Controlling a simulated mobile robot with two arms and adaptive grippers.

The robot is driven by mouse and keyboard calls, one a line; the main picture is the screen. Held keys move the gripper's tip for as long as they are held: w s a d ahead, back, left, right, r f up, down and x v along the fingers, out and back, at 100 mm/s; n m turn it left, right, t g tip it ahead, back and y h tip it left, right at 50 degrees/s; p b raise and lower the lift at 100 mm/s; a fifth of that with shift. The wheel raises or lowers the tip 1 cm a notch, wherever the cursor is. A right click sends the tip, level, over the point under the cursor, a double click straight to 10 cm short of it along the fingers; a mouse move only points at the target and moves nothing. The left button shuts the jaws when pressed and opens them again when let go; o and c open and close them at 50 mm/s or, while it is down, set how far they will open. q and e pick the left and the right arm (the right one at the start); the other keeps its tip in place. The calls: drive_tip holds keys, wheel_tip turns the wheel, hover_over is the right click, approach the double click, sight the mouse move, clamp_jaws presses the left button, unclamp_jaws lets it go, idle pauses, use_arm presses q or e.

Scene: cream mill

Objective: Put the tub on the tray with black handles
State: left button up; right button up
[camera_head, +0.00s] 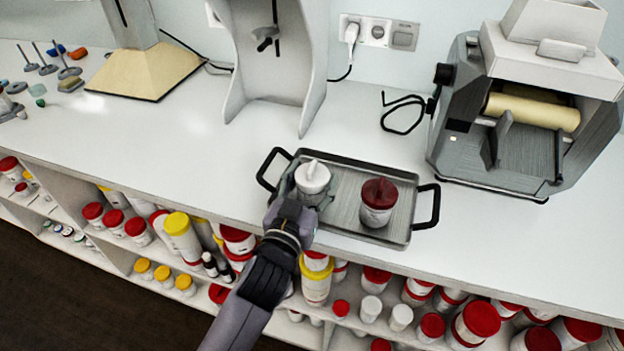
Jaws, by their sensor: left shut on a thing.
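The tray with black handles (343,197) lies on the white counter, a grey metal tray with a handle at each end. My left gripper (308,187) is shut on a white tub (313,175) with a white knobbed lid, at the left end of the tray. The tub is upright; I cannot tell whether its base touches the tray, as my fingers hide it. My right gripper is not in view.
A grey mill with a cream roller (530,110) stands at the right of the counter. A grey stand (275,70) rises behind the tray. Shelves below the counter edge hold several red- and yellow-lidded tubs.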

use_arm(q)
drive_tip(key=shift+r, duration=0.1)
drive_tip(key=o, duration=1.2)
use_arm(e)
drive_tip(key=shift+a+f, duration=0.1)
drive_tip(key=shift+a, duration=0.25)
use_arm(q)
drive_tip(key=b+v, duration=0.1)
drive_tip(key=v, duration=1.1)
drive_tip(key=shift+b, duration=0.35)
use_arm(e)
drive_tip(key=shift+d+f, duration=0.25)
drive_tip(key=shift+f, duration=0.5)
